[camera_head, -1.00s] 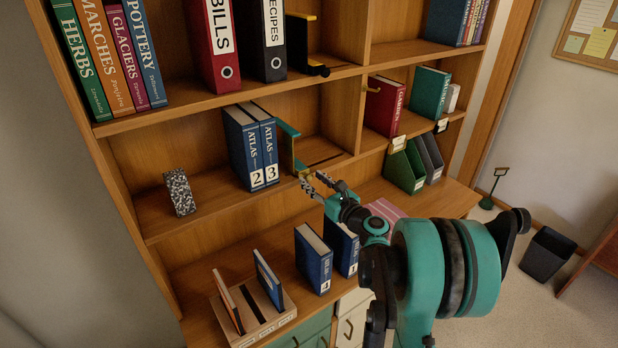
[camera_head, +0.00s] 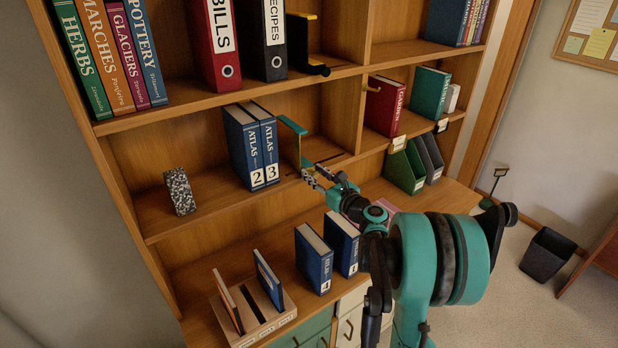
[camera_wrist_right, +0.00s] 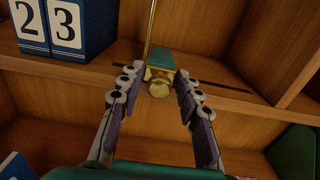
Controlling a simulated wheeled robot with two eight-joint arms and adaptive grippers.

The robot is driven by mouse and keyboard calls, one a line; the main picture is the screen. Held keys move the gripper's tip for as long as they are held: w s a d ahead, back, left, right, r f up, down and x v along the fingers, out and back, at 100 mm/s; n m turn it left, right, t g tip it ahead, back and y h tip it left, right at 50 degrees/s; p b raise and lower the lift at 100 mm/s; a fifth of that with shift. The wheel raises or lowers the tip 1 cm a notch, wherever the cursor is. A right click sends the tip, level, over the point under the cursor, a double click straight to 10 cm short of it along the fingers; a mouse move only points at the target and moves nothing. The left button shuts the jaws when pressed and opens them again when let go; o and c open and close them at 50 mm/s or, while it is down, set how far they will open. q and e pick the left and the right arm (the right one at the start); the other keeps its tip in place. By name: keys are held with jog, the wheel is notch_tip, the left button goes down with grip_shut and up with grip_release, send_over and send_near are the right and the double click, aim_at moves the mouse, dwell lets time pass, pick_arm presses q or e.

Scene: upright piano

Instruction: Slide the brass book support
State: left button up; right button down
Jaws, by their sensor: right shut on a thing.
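The brass book support (camera_head: 300,146), with a teal top edge, stands upright on the middle shelf, right of the blue atlas volumes 2 (camera_head: 241,147) and 3 (camera_head: 267,150). A gap separates it from volume 3. Its brass knob (camera_wrist_right: 158,88) sits between the fingers of my right gripper (camera_wrist_right: 157,92) in the right wrist view. The right gripper (camera_head: 310,176) is shut on the support at the shelf's front edge. A dark slot (camera_head: 331,159) runs along the shelf to the support's right. My left gripper is not in view.
A speckled block (camera_head: 180,191) stands on the same shelf at left. A divider (camera_head: 346,110) bounds the bay at right. Below, two more blue atlas volumes (camera_head: 314,262) (camera_head: 343,245) and a wooden book rack (camera_head: 252,318) stand on the desk top.

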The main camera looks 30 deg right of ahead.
jog(key=d, duration=0.8)
jog(key=w+d, duration=0.1)
jog(key=d, duration=0.4)
jog(key=shift+b, duration=0.3)
jog(key=shift+a, duration=0.1)
jog(key=c, duration=1.4)
grip_release()
jog(key=shift+o, duration=0.2)
jog(key=s, duration=1.2)
jog(key=shift+d, duration=0.45)
jog(key=shift+a, duration=0.1)
